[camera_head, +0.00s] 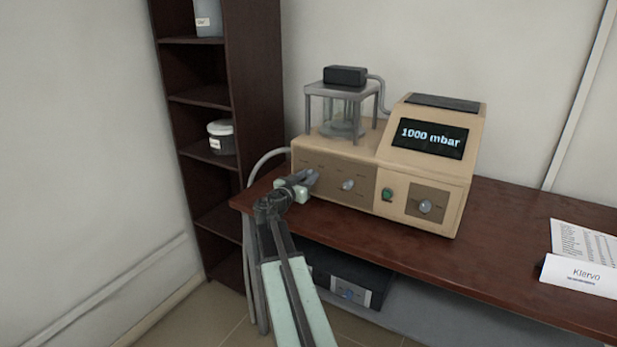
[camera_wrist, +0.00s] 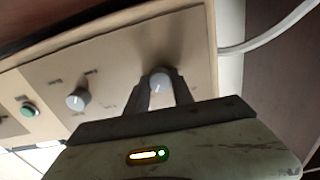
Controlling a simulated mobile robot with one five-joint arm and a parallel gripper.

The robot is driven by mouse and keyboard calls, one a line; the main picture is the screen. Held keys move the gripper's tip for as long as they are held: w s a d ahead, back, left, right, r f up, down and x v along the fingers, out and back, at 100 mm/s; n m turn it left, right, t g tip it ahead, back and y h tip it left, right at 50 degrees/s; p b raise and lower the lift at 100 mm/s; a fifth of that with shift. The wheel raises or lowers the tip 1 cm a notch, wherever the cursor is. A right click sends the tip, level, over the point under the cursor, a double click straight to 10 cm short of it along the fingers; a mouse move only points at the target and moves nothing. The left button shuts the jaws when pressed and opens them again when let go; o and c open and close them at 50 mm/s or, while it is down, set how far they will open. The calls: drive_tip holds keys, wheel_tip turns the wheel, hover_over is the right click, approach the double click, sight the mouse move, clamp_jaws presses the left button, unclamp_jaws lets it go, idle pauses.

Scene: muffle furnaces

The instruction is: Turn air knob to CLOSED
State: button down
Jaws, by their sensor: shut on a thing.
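A beige instrument (camera_head: 380,160) stands on the desk with a brown control panel on its front. My gripper (camera_head: 309,180) is at the left end of this panel, in front of the leftmost knob. In the wrist view my gripper (camera_wrist: 162,92) has its two fingers on either side of a round grey knob (camera_wrist: 160,78), shut on it. A light pointer line shows on the knob's face. A second grey knob (camera_head: 348,185) stands free to its right; it also shows in the wrist view (camera_wrist: 78,98). The panel labels are too small to read, so I cannot confirm which knob is air.
A green button (camera_head: 387,195) and another knob (camera_head: 426,207) are farther right. The display (camera_head: 430,138) reads 1000 mbar. A glass chamber (camera_head: 343,115) stands on top. A hose (camera_head: 262,163) curves at the left. A dark shelf (camera_head: 250,100) stands left; a black box (camera_head: 350,275) sits under the desk.

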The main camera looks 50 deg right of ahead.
drive_tip(key=n, duration=0.4)
drive_tip(key=shift+a+f, duration=0.1)
drive_tip(key=shift+a, duration=0.05)
drive_tip(key=n, duration=0.4)
drive_tip(key=shift+w, duration=0.1)
drive_tip(key=n, duration=0.4)
drive_tip(key=shift+n, duration=2.2)
drive_tip(key=c, duration=1.1)
unclamp_jaws()
drive_tip(key=shift+w+a, duration=0.1)
